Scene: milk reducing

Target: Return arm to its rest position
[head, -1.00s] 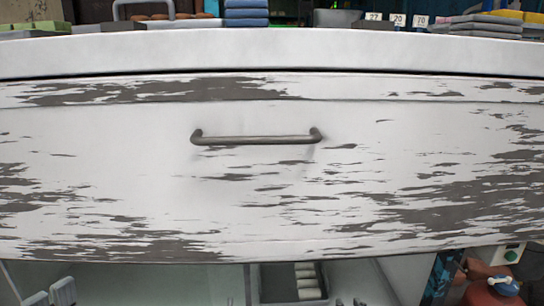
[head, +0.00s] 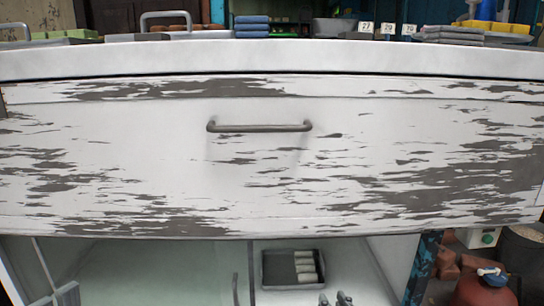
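The tips of my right gripper (head: 335,299) show at the bottom edge of the head view, in front of the open lower shelf. The two small dark fingertips stand apart with a gap, and nothing shows between them. A grey part that looks like my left gripper (head: 66,293) shows at the bottom left. Its fingers cannot be made out clearly. The rest of both arms is out of view.
A worn white cabinet drawer (head: 160,160) with a metal handle (head: 260,127) fills the view and is shut. Below it, a dark tray (head: 275,281) holds pale rolls. Folded cloths (head: 252,20) lie on top. A red jug (head: 484,293) stands at lower right.

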